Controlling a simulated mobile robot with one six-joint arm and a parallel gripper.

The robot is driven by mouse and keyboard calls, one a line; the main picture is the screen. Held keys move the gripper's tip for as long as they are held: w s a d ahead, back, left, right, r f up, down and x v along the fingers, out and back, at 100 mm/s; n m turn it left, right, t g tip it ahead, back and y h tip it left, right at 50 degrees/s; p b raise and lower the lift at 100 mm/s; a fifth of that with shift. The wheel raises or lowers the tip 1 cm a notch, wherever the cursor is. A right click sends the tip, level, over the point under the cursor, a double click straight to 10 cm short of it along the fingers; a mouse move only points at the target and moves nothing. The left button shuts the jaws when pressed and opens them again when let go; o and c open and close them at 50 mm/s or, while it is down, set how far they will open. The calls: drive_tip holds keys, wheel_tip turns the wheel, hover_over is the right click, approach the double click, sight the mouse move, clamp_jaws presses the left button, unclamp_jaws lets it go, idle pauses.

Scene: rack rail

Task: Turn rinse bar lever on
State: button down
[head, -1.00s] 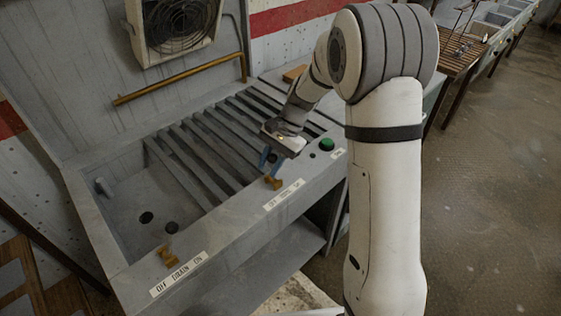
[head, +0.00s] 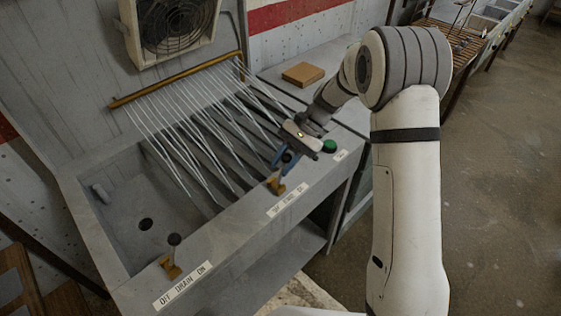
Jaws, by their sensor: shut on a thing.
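The rinse bar (head: 175,80) is a brass pipe on the back wall, and thin streams of water run from it over the sink slats. The rinse bar lever has a brass base (head: 276,185) on the front ledge, behind a white label (head: 287,200) whose text is too blurred to read fully. My gripper (head: 282,158) is at the top of this lever, with its blue fingers shut on the lever's dark knob. The fingers and hand partly hide the knob and shaft.
A drain lever (head: 170,267) with a dark knob stands at the near left, behind a label reading OFF DRAIN ON. A green button (head: 329,146) is close to the right of my gripper. A brown block (head: 302,74) lies on the right counter. A fan (head: 168,30) hangs above.

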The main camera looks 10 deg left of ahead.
drive_tip(key=shift+w, duration=0.1)
drive_tip(key=c, duration=1.1)
unclamp_jaws()
drive_tip(key=shift+c, duration=0.2)
drive_tip(key=shift+w+d+r, duration=0.1)
drive_tip(key=shift+r, duration=0.05)
drive_tip(key=b+v, duration=0.1)
drive_tip(key=v, duration=0.6)
drive_tip(key=shift+r, duration=0.1)
